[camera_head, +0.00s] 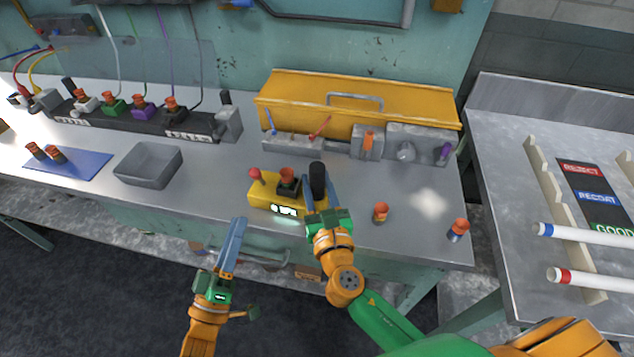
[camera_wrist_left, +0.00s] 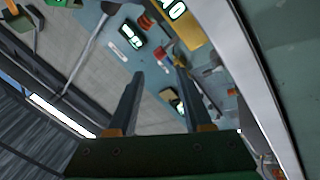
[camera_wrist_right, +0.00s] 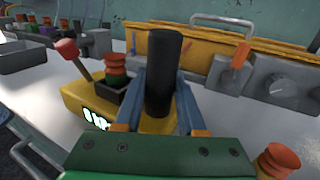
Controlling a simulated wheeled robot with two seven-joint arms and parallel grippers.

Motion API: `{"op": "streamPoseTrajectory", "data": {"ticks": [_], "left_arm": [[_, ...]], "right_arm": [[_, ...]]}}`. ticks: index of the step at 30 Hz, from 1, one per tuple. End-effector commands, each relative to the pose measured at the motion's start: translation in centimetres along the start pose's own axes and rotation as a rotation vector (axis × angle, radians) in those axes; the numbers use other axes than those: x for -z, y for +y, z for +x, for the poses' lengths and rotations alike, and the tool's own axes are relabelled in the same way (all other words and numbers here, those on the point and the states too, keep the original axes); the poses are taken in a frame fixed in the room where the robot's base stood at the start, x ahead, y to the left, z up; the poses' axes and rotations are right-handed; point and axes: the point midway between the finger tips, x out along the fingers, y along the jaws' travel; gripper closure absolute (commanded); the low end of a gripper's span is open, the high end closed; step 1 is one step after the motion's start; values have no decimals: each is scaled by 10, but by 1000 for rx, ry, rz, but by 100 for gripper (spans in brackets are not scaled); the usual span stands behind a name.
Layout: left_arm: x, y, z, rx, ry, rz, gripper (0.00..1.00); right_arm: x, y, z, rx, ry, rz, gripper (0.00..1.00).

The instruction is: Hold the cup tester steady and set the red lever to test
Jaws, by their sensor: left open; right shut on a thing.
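The yellow cup tester (camera_head: 262,193) stands near the front edge of the bench, with a lit display on its front. Its red-knobbed lever (camera_head: 254,174) is at its left end and leans left; the lever also shows in the right wrist view (camera_wrist_right: 68,50). An orange-and-dark cup (camera_head: 288,178) sits in the tester's black socket. My right gripper (camera_head: 322,192) is shut on the tester's black upright handle (camera_wrist_right: 163,72) at its right end. My left gripper (camera_head: 238,228) is open and empty, in front of the bench edge and below left of the tester.
A grey bin (camera_head: 148,164) and a blue mat (camera_head: 68,163) with two cups lie to the left. Two loose cups (camera_head: 380,212) (camera_head: 458,229) stand right of the tester. A yellow toolbox (camera_head: 357,98) is behind it.

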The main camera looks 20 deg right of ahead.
Motion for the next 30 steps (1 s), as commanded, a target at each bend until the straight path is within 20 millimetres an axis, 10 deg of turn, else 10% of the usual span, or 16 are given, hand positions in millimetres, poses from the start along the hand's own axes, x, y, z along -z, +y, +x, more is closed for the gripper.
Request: {"op": "streamPoseTrajectory", "data": {"ticks": [19,25,30], "left_arm": [[0,0,0,0,0,0,50],[-1,0,-1,0,1,10,100],[-13,5,-18,4,36,262,100]], "right_arm": [[1,0,0,0,2,-1,100],[1,0,0,0,2,-1,100],[1,0,0,0,2,-1,100]]}}
